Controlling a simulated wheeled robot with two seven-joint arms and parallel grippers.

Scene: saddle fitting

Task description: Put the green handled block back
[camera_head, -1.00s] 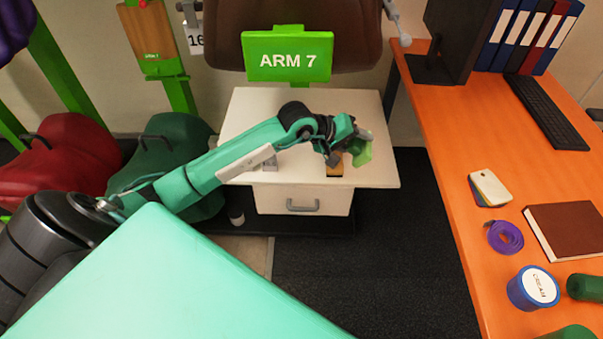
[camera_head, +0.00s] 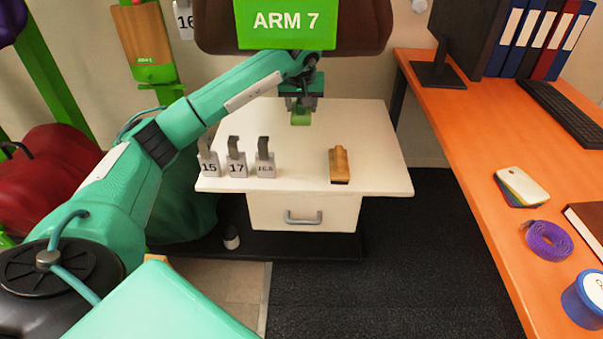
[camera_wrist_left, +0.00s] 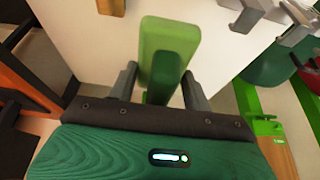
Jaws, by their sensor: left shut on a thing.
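The green handled block (camera_head: 300,118) is under my left gripper (camera_head: 301,102) near the back of the white cabinet top. In the left wrist view the block (camera_wrist_left: 170,38) sits between the two fingers of my left gripper (camera_wrist_left: 160,88), with its handle part between them. The left gripper is shut on it and points down. I cannot tell whether the block touches the cabinet top. My right gripper is in neither view.
The white cabinet top (camera_head: 300,180) also holds a wooden handled block (camera_head: 340,165) and several grey numbered gauges (camera_head: 237,160) at the front left. Its middle is clear. A green ARM 7 sign (camera_head: 286,22) stands behind. An orange desk (camera_head: 480,160) is at the right.

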